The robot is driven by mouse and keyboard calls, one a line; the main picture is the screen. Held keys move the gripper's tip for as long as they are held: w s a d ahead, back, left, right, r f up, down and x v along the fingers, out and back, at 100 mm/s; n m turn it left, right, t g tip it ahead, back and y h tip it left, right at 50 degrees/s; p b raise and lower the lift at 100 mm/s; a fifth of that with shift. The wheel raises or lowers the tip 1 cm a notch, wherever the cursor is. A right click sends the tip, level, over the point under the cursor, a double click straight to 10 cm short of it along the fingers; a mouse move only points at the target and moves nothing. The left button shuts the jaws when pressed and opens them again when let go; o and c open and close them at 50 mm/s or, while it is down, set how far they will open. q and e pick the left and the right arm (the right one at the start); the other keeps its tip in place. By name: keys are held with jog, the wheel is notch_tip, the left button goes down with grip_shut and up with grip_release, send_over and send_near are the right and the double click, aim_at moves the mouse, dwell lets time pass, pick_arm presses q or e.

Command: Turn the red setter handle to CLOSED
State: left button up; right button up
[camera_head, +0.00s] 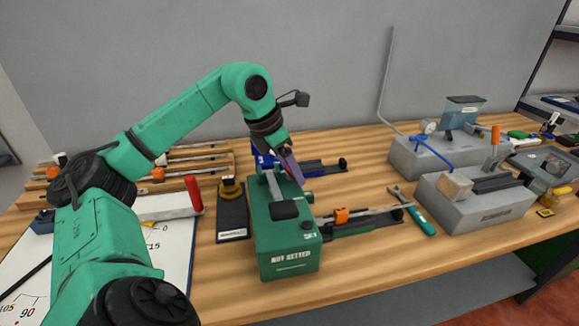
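A green box labelled like "NUT SETTER" (290,262) stands on the bench in front of me. A dark grip (285,210) sits on its top, at the near end of a grey lever. An upright red cylindrical handle (194,195) shows left of the box, at the end of a pale bar; I cannot tell whether it belongs to the setter. My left gripper (292,170) points down over the back of the green box, close to its top. Its fingers look close together, but their gap and any contact are unclear. My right gripper is out of view.
A black-based part (231,212) stands left of the box. A rail with an orange piece (342,216) and a green-handled wrench (424,221) lie right. Grey fixtures (482,208) fill the right side.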

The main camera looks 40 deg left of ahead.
pick_arm(q)
jog(key=shift+c, duration=1)
jog(key=m, duration=0.1)
jog(key=m+h+p, duration=0.1)
jog(key=shift+s+a+r+m+g, duration=0.1)
jog(key=shift+a+r+m+g, duration=0.05)
jog(key=shift+a+m+g, duration=0.2)
jog(key=shift+m, duration=0.35)
jog(key=o, duration=1.2)
jog(key=shift+o, duration=0.2)
jog(key=shift+s, duration=0.1)
